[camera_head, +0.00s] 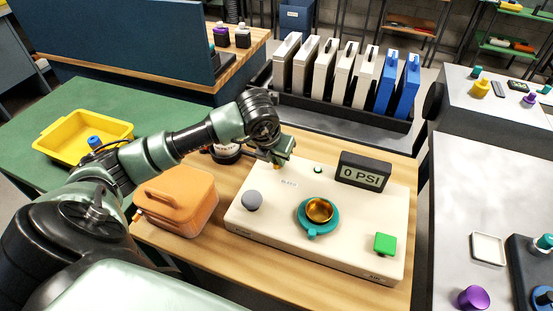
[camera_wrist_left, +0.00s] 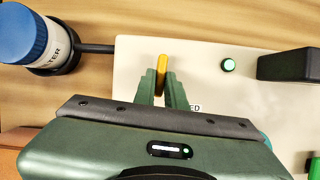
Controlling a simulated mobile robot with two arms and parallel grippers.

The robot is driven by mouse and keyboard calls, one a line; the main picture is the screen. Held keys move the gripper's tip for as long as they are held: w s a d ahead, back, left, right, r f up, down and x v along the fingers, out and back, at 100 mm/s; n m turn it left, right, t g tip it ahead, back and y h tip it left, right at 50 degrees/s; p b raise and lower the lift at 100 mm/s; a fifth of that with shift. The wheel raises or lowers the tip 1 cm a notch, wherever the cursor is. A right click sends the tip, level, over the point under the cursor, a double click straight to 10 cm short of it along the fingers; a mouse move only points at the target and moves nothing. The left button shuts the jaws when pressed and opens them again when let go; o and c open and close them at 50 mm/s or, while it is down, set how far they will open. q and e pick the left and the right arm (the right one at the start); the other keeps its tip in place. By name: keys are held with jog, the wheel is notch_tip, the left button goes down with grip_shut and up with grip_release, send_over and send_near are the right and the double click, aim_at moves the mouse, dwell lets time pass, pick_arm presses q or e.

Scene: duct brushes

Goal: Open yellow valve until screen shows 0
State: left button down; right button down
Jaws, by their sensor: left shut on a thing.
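The yellow valve (camera_wrist_left: 162,70) shows in the left wrist view as a narrow upright handle at the left side of the cream panel (camera_head: 262,226). My left gripper (camera_wrist_left: 163,88) is shut on it, one finger on each side. In the head view my left gripper (camera_head: 278,158) is at the panel's back left edge and hides most of the valve. The screen (camera_head: 362,176) at the panel's back right reads 0 PSI. My right gripper is in neither view.
On the panel are a grey knob (camera_head: 251,200), a teal ring with a gold cup (camera_head: 319,210), a green button (camera_head: 384,243) and a small green light (camera_wrist_left: 228,65). An orange case (camera_head: 178,200) stands left. A blue-capped filter bottle (camera_wrist_left: 28,38) stands beside the panel.

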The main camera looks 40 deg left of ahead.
pick_arm(q)
jog(key=shift+r, duration=0.1)
dwell(0.4)
jog(key=c, duration=1.5)
grip_release()
jog(key=shift+o, duration=0.2)
jog(key=b+v, duration=0.1)
jog(key=v, duration=0.6)
jog(key=shift+r, duration=0.3)
jog(key=shift+s+d, duration=0.1)
jog(key=shift+s, duration=0.1)
